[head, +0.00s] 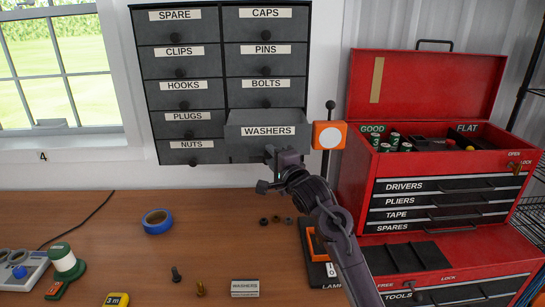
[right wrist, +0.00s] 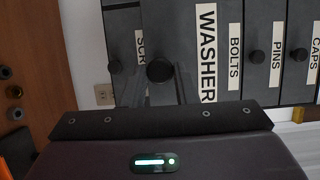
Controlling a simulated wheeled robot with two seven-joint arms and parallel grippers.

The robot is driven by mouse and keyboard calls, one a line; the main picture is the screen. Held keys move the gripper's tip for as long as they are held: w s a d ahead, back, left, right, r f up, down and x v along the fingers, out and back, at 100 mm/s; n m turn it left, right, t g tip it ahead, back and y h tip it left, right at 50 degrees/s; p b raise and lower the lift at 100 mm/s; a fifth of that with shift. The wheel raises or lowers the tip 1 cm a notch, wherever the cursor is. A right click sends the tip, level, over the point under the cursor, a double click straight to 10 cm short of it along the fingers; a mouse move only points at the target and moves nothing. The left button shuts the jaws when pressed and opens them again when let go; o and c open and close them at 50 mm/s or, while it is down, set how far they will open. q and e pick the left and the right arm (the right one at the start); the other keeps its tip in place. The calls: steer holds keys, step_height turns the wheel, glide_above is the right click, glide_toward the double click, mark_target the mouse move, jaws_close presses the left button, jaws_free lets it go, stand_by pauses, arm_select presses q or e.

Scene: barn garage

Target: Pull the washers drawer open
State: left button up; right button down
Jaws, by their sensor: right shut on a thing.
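The washers drawer (head: 245,131) is in the right column of the dark grey drawer cabinet (head: 222,4). Its front stands out from the fronts around it, and the top of the drawer shows behind the label, so it is partly open. My right gripper (head: 271,154) is at the drawer's lower front, shut on its knob, which it mostly hides in the head view. In the right wrist view the WASHERS label (right wrist: 207,50) is large and close, with the round dark knob (right wrist: 159,69) beside it. My left gripper is not in view.
A red toolbox (head: 430,85) stands to the right, with an orange-and-white square (head: 330,135) near the drawer's right side. The wooden bench (head: 120,220) below holds blue tape (head: 158,221), several small nuts or washers, and a small box labelled WASHERS (head: 245,288).

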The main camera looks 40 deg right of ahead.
steer(key=c, duration=1.2)
jaws_free()
steer(key=shift+s+a, duration=0.1)
steer(key=shift+s, duration=0.15)
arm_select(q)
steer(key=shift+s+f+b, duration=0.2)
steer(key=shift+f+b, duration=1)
arm_select(e)
steer(key=s+a, duration=0.1)
steer(key=s, duration=0.6)
steer(key=shift+s, duration=0.1)
